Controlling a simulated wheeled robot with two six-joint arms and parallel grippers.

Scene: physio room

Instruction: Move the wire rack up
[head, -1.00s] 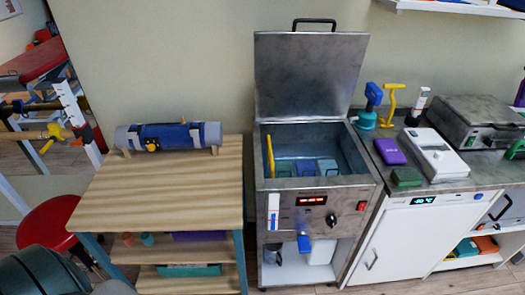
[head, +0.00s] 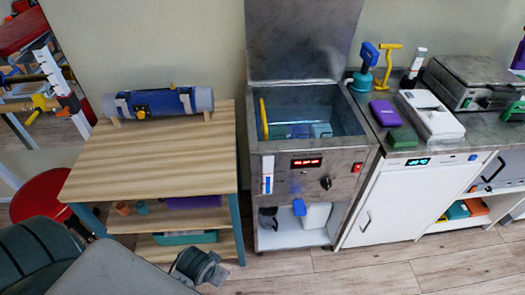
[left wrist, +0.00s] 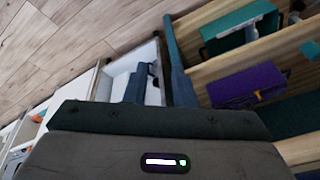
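The open metal tank (head: 254,160) stands in the middle of the head view with its lid (head: 302,40) raised. A yellow upright handle (head: 264,118) shows at the tank's left inner wall. Blue packs (head: 320,130) lie low inside. The wire rack's bars cannot be made out at this size. My left gripper (head: 203,270) is low at the bottom of the head view, in front of the wooden table and well away from the tank. Its fingertips are not clear in the head view or the left wrist view. My right gripper is not in view.
The wooden table (head: 160,150) holds a blue roll (head: 160,103) and has shelves below. A red stool (head: 38,195) stands left. The right counter holds a purple box (head: 385,112), a green block (head: 402,138) and a white device (head: 432,118). Floor (head: 350,277) is free in front.

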